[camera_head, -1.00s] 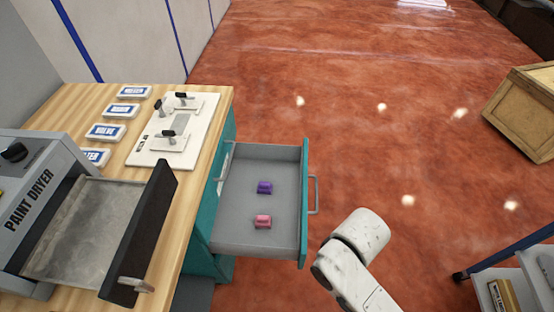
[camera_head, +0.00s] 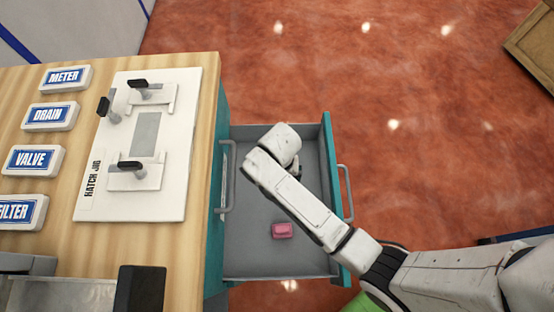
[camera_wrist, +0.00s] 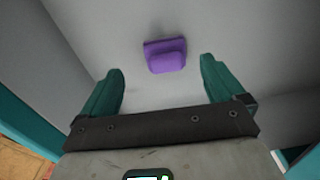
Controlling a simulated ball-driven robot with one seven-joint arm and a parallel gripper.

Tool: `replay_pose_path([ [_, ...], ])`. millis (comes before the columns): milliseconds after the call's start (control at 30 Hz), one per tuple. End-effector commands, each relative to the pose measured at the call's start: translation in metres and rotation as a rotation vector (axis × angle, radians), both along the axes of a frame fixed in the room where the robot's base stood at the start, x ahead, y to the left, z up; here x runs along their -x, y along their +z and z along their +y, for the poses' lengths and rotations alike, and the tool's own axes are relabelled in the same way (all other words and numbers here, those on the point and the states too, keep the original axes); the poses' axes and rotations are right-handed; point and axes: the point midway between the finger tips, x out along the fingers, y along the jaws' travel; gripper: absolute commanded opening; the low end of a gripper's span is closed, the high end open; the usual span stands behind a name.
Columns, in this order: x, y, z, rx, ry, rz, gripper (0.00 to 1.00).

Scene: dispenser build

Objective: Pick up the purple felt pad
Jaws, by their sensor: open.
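The purple felt pad (camera_wrist: 165,55) lies on the grey drawer floor in the wrist view, a small block with a raised part. My gripper (camera_wrist: 162,82) is open and empty, its two teal fingers apart. The pad shows beyond the fingertips and between their lines, not touching them. In the head view my arm reaches over the open drawer (camera_head: 250,255), and it hides the purple pad and the gripper's fingers.
A pink pad (camera_head: 282,230) lies in the drawer nearer the front. The workbench at left holds a white hatch jig (camera_head: 90,205) with clamps and several label plates, such as VALVE (camera_head: 33,161). Drawer walls stand around the pads.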

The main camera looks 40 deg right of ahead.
Motion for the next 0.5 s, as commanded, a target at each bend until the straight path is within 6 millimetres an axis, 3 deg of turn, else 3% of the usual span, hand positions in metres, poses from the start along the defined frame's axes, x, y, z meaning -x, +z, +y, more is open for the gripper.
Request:
replay_pose_path([
  [500, -0.011, -0.054, 0.0, 0.0, 0.001, 0.0, 0.96],
])
